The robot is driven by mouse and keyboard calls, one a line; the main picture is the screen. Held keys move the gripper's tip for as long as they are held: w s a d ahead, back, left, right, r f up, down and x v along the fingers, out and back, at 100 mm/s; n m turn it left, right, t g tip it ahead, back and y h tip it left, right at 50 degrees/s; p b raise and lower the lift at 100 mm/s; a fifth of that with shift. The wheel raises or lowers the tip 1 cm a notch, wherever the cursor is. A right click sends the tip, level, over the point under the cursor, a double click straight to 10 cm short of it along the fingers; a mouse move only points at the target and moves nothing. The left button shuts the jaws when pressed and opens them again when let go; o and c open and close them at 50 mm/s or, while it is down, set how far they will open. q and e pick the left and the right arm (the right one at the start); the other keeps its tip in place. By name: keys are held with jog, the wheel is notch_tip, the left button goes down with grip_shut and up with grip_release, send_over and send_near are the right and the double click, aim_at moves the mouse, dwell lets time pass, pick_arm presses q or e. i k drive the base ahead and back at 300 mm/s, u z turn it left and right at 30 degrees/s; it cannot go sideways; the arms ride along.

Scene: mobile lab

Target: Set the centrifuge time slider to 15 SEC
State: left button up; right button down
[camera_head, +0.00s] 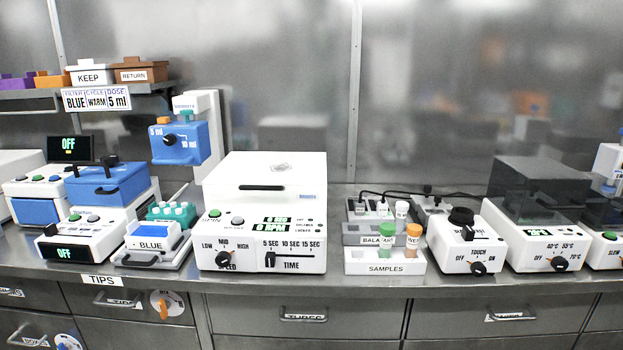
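The white centrifuge (264,170) stands on the steel bench, left of the middle, with its lid down and a black handle on the lid's front. Its black time slider (270,259) is at the left end of the slot, under the 5 SEC mark. The 15 SEC label (311,244) is at the right end of the scale. The black speed knob (222,259) sits left of the slider. The small display (272,224) shows green text, seemingly zeros. Neither of my grippers is in view.
A samples rack (385,267) with capped tubes stands right of the centrifuge. A white tray with a BLUE box (153,236) stands close on its left. A mixer with a TOUCH knob (464,240) is farther right. The bench's front edge runs just before the centrifuge, above drawers.

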aim_at(270, 259)
jog(key=k, duration=1.1)
jog(key=u, duration=0.95)
jog(key=i, duration=0.95)
jog(key=z, duration=0.6)
jog(key=i, duration=0.3)
jog(key=z, duration=0.4)
